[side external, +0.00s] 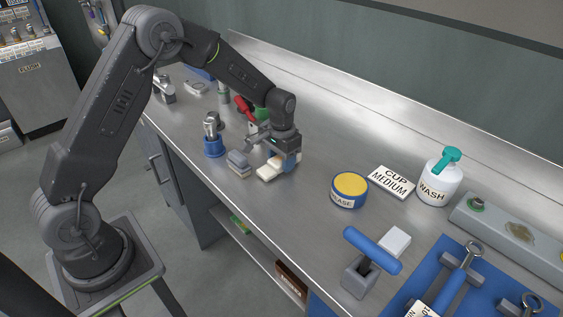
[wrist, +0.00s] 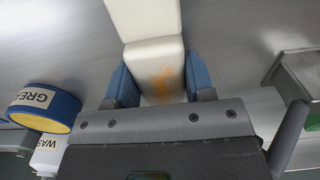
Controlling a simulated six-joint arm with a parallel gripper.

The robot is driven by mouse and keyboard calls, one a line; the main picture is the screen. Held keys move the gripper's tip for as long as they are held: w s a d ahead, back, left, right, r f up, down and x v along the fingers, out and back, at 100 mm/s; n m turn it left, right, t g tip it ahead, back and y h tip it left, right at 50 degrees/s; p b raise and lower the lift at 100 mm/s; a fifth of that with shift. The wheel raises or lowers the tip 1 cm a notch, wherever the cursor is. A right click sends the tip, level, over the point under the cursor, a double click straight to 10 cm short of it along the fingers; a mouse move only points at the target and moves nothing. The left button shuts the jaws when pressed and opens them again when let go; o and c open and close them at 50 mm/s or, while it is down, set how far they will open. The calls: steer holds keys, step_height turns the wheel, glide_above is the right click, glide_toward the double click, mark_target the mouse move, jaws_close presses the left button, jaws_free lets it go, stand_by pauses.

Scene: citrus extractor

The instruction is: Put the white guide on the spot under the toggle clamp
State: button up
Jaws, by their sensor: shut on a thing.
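The white guide (side external: 267,172) is a pale, stepped block near the middle of the bench in the side view. In the wrist view the white guide (wrist: 155,62) sits between two blue fingertips, with a faint orange mark on its near face. My gripper (side external: 283,162) is shut on it; in the wrist view my gripper (wrist: 160,88) has a finger at each side. The guide is low over the bench; I cannot tell whether it touches. A red-handled device (side external: 243,107), apparently the toggle clamp, stands behind my gripper. My arm partly hides it, and the spot under it is not visible.
Grey blocks (side external: 238,163) lie just left of the guide, and a blue holder (side external: 213,146) stands behind them. A blue-handled fixture (side external: 372,250) is in front.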

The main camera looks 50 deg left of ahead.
mark_target(273, 164)
step_height(273, 164, up, 9)
steer(key=shift+s+r, duration=0.15)
step_height(273, 164, up, 6)
steer(key=m, duration=1.8)
steer(key=f, duration=1.3)
steer(key=shift+w+a+f, duration=0.2)
steer(key=shift+w+a, duration=0.1)
steer(key=shift+a, duration=0.1)
steer(key=shift+w, duration=0.5)
steer(key=shift+w+f, duration=0.2)
steer(key=shift+w, duration=0.55)
steer(key=shift+w+f, duration=0.15)
steer(key=shift+w, duration=0.6)
steer(key=shift+f, duration=0.2)
steer(key=shift+f, duration=0.25)
steer(key=shift+f, duration=0.35)
